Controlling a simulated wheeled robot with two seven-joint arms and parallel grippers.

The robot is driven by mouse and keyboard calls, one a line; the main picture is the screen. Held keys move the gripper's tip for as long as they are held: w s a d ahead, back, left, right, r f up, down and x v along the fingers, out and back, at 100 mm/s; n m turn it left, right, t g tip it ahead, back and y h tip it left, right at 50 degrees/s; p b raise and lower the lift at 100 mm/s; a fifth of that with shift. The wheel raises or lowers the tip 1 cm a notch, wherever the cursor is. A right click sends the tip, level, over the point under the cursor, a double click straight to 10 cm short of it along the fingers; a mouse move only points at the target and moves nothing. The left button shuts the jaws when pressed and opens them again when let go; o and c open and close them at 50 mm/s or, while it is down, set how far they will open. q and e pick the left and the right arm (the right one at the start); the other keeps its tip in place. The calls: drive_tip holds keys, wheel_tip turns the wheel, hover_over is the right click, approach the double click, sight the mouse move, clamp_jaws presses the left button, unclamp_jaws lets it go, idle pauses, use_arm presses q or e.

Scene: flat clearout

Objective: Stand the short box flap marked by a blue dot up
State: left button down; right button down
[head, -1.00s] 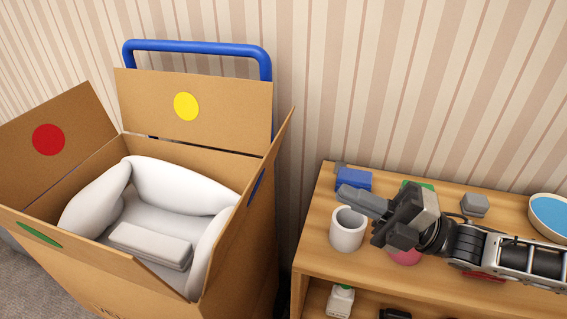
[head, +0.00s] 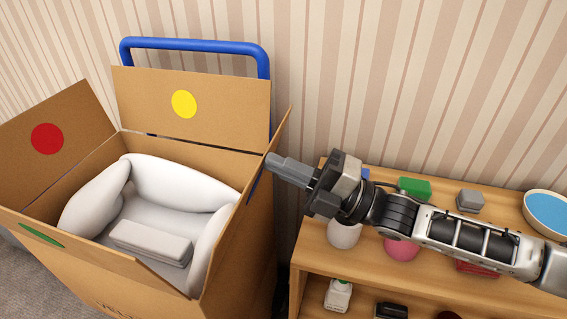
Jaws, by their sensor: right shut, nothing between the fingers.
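The open cardboard box (head: 235,262) stands at the left. Its right flap (head: 281,127) shows nearly edge-on and looks steeply raised. The blue dot (head: 254,187) on it shows as a thin sliver. My right gripper (head: 272,164) is shut and empty. Its fingertips point left and overlap the flap's upper part in the picture, at the side toward the shelf. I cannot tell whether they touch it. My left gripper is not in view.
The yellow-dot flap (head: 225,100) and red-dot flap (head: 85,120) stand up, leaning outward; the green-dot flap (head: 90,258) is in front. White padding (head: 180,183) and a grey block (head: 150,243) lie inside. A wooden shelf (head: 312,250) holds a white cup (head: 343,236), a pink ball (head: 401,249) and a bowl (head: 550,213).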

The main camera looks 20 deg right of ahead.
use_arm(q)
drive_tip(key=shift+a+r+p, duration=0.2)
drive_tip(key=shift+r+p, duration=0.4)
drive_tip(key=shift+p, duration=0.65)
use_arm(e)
drive_tip(key=shift+w+a+r+g+h, duration=0.3)
drive_tip(key=shift+w+a+r+h, duration=0.1)
drive_tip(key=shift+a+h, duration=0.15)
